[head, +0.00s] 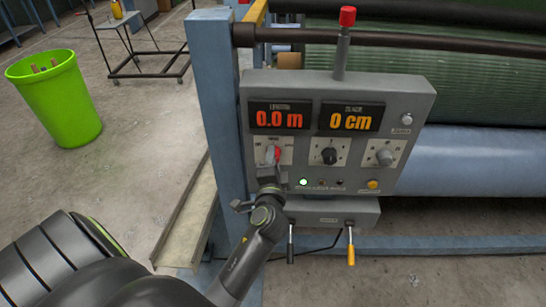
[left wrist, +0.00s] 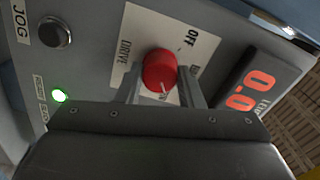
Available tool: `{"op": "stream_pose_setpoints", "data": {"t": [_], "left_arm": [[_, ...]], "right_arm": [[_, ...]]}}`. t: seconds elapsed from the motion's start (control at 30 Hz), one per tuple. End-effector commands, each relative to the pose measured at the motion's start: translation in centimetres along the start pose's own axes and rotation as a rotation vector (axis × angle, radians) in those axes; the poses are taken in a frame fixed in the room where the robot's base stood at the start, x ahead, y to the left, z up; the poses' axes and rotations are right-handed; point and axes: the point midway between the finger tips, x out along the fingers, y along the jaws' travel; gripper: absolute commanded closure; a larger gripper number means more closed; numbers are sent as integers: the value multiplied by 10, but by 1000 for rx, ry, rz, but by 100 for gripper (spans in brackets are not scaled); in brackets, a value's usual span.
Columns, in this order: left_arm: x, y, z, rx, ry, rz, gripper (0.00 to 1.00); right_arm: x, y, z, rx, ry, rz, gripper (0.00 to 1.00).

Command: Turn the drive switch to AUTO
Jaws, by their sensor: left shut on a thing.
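The drive switch is a red round knob (head: 273,154) on a white plate at the left of the grey control panel (head: 430,100). In the left wrist view the red knob (left wrist: 159,69) sits between the two fingers of my left gripper (left wrist: 160,88), which is shut on it. The plate reads DRIVE and OFF; other lettering is partly covered by a finger. A small light mark shows on the knob, but I cannot tell which position it points to. In the head view my left gripper (head: 271,173) reaches up from below to the knob. My right gripper is not in view.
The panel has a red display (head: 275,117), an orange display (head: 351,118), a black knob (head: 329,156), a grey knob (head: 384,157) and a lit green lamp (head: 303,182). A black JOG button (left wrist: 55,32) is near the knob. A green bin (head: 55,100) stands left.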

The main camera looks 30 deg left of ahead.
Motion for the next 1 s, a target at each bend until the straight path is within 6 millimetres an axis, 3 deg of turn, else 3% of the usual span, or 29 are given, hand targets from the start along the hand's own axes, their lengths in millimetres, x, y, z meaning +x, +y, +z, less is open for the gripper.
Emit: {"op": "stream_pose_setpoints", "data": {"t": [0.3,0.8,0.83,1.0], "left_arm": [[0,-1,-1,103,1,-2,89],[0,-1,0,121,1,-3,89],[0,-1,0,121,1,-3,64],[0,-1,0,119,1,-2,45]], "right_arm": [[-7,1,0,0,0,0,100],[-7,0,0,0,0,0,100],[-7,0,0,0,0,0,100],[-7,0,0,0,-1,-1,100]]}}
